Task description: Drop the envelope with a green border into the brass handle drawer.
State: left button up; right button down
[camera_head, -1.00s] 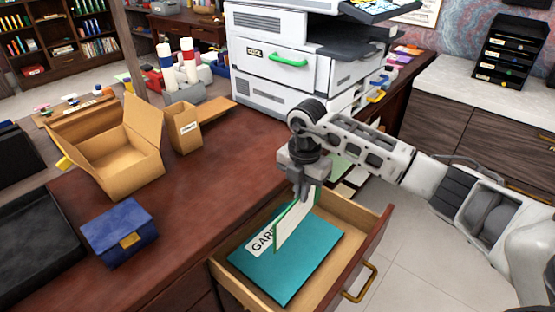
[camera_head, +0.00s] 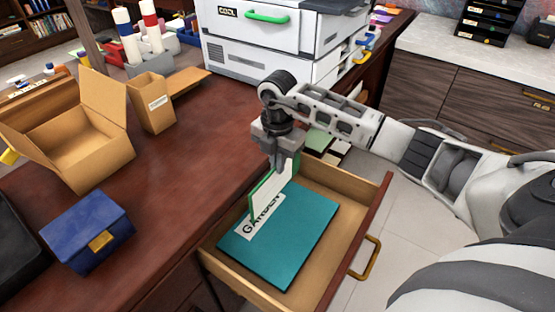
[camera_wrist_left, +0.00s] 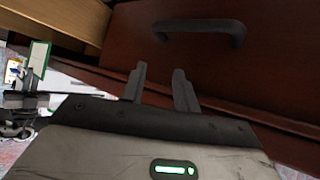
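The envelope with a green border (camera_head: 268,192) hangs tilted from my right gripper (camera_head: 277,163) in the head view. The gripper is shut on its upper edge. The envelope is over the open brass handle drawer (camera_head: 315,286), above a teal folder (camera_head: 290,243) with a white label inside it. I cannot tell whether its lower edge touches the folder. The brass handle (camera_head: 366,258) is on the drawer front. My left gripper (camera_wrist_left: 160,82) shows in the left wrist view, with its two fingers apart and nothing between them, below a dark handle (camera_wrist_left: 200,30).
A blue box (camera_head: 88,232), an open cardboard box (camera_head: 85,145) and a smaller carton (camera_head: 152,105) stand on the desk (camera_head: 165,200). A white printer (camera_head: 262,55) stands behind. Bare wooden drawer floor shows around the folder.

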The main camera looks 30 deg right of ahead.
jog(key=shift+f, duration=0.2)
jog(key=c, duration=1.5)
grip_release()
jog(key=shift+c, duration=0.2)
jog(key=shift+r, duration=0.2)
notch_tip(320, 180, up, 16)
jog(key=shift+f, duration=0.2)
